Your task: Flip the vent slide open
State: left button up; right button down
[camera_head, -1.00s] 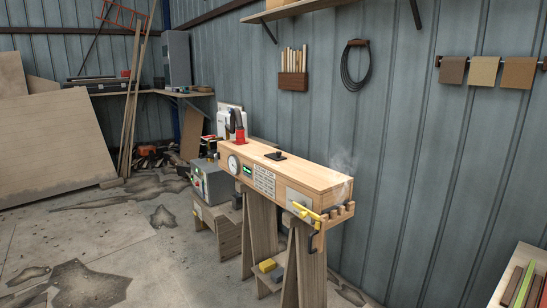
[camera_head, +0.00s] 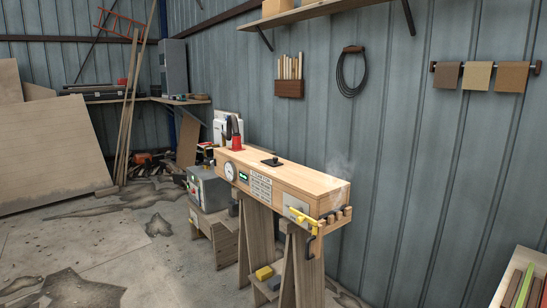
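A long pale wooden steam box (camera_head: 300,180) lies across wooden trestles in the middle of the head view. A small black fitting with a raised knob (camera_head: 272,161) sits on its top face; it may be the vent slide, but its setting is too small to tell. The front face has a round gauge (camera_head: 230,171), a green display (camera_head: 243,178) and a printed label (camera_head: 261,187). A yellow lever (camera_head: 302,219) crosses the near right end, and faint steam rises there. Neither of my grippers is in view.
A grey metal unit (camera_head: 208,188) stands left of the box, and a red object (camera_head: 236,144) is at its far end. A bin of coloured strips (camera_head: 520,285) is at the lower right. The corrugated wall is close behind; open floor lies front left.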

aim_at(272, 162)
jog(key=k, duration=0.65)
jog(key=u, duration=0.65)
jog(key=i, duration=1.2)
jog(key=u, duration=0.75)
jog(key=i, duration=2)
jog(key=z, duration=1.1)
jog(key=i, duration=1.2)
jog(key=z, duration=1.3)
jog(key=i, duration=0.25)
jog(key=z, duration=0.2)
